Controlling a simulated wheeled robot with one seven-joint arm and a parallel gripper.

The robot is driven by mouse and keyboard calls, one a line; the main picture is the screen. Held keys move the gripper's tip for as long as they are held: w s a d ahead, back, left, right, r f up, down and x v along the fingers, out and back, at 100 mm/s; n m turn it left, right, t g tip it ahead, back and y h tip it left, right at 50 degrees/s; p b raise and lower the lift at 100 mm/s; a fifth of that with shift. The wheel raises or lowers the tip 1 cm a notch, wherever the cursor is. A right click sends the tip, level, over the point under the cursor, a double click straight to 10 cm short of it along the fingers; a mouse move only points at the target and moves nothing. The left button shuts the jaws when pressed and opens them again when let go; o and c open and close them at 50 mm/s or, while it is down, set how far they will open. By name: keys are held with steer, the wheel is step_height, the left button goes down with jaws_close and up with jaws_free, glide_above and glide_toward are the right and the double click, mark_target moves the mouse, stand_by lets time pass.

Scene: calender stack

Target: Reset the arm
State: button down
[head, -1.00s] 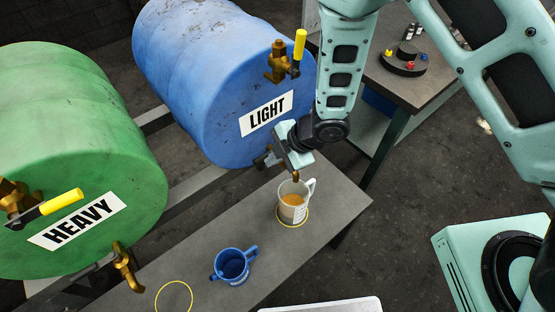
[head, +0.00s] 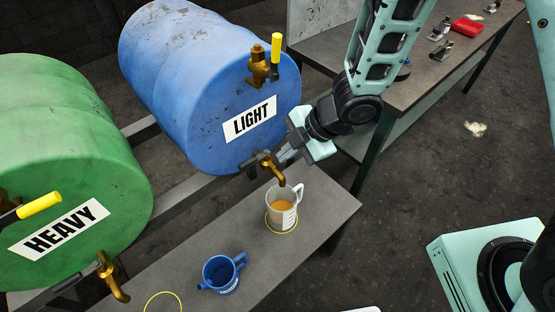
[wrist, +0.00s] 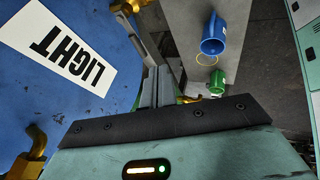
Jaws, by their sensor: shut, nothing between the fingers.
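My gripper (head: 282,156) is shut and empty in the head view, beside the brass tap (head: 279,175) low on the blue LIGHT barrel (head: 205,95). In the wrist view its closed fingers (wrist: 158,78) point up the picture with the barrel's label to their left. I cannot tell whether the fingers touch the tap. A white mug (head: 283,216) with a tan drink stands upright under that tap, inside a yellow ring on the grey table (head: 325,205).
A blue mug (head: 222,274) stands at the front of the table near another yellow ring (head: 163,296). A green HEAVY barrel (head: 80,150) with taps is at the left. A bench (head: 425,75) with small items stands behind my arm. A green mug (wrist: 217,82) shows in the wrist view.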

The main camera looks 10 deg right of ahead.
steer(key=shift+s+d+r, duration=0.1)
steer(key=shift+d+r, duration=0.2)
steer(key=shift+r, duration=0.15)
steer(key=s+d+r+m+t+h+b, duration=0.2)
steer(key=s+d+r+m+h, duration=0.15)
steer(key=r+m, duration=0.4)
steer(key=s+d+r+m+g+h+b, duration=0.1)
steer(key=s+m+g, duration=0.1)
steer(key=s+m, duration=0.2)
steer(key=s+d+r+m+g+h+b, duration=0.1)
steer(key=s+m, duration=0.3)
steer(key=s, duration=0.6)
steer(key=shift+s+d+r+g, duration=0.3)
steer(key=shift+r+g, duration=0.2)
steer(key=shift+r, duration=0.25)
